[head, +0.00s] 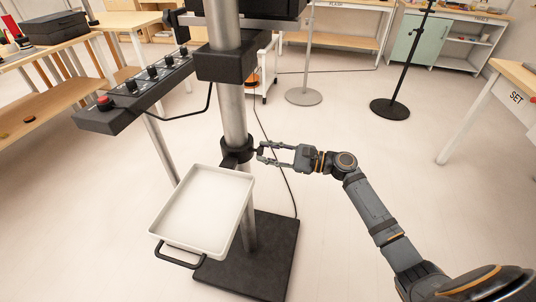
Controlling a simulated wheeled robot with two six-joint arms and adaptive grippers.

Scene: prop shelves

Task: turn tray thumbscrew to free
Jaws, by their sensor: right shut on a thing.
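The white tray (203,207) with a black handle (181,257) at its front is joined to a steel post by a black collar (237,150). My right gripper (260,153) reaches in from the right at the collar's right side. It is shut on a small dark thumbscrew (258,151) there, which the fingertips mostly hide. The tray sits level, low on the post. My left gripper is out of view.
The post (232,109) stands on a black base plate (269,258). A control panel (143,86) with knobs and a red button juts left. A cable runs over the floor behind my right gripper. Wooden tables flank both sides. Floor in front right is clear.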

